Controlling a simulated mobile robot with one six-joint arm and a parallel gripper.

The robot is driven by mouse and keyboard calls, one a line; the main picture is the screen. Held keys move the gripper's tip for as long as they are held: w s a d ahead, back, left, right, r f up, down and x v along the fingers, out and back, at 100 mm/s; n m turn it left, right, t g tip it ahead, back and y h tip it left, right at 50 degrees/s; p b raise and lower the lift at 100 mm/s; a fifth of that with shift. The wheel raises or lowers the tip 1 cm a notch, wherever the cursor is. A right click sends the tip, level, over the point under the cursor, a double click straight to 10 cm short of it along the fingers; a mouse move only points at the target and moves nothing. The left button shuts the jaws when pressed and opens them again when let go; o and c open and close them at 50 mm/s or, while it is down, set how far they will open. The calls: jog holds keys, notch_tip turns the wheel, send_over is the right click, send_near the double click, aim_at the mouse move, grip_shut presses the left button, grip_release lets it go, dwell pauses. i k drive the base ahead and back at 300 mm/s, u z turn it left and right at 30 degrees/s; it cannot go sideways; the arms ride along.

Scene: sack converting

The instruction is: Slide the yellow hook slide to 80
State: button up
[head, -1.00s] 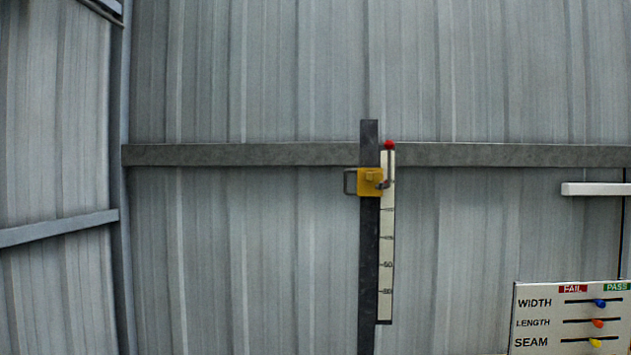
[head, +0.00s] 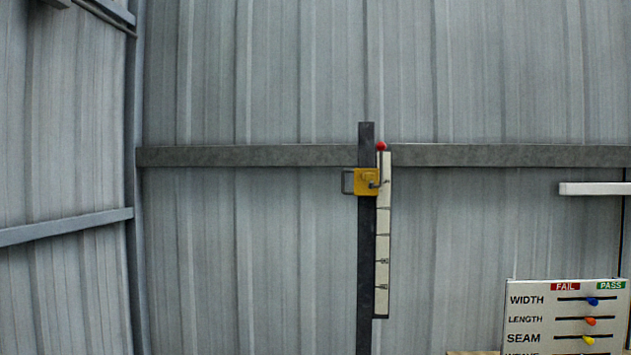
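The yellow hook slide (head: 364,182) sits near the top of a dark vertical rail (head: 366,260) on the corrugated wall. A grey loop handle (head: 347,181) sticks out on its left side, and a small hook or pointer shows on its right. A white scale strip (head: 382,225) with tick marks and small numbers runs down beside the rail; the numbers are too blurred to read now. The slide is at the upper end of the scale, well above the lowest marks. A red ball (head: 381,146) tops the scale. My gripper is not in view.
A white board (head: 560,318) with WIDTH, LENGTH and SEAM sliders stands at the lower right, with a wooden edge (head: 472,352) beside it. A white bar (head: 594,188) is at the right. A grey horizontal beam (head: 250,156) crosses the wall behind the rail.

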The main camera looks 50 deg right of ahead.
aim_at(361, 183)
jog(key=z, duration=0.25)
jog(key=k, duration=0.2)
jog(key=u, duration=2.05)
jog(key=k, duration=0.5)
jog(key=z, duration=0.65)
jog(key=k, duration=0.85)
jog(key=z, duration=0.9)
jog(key=i, duration=1.3)
jog(key=z, duration=0.05)
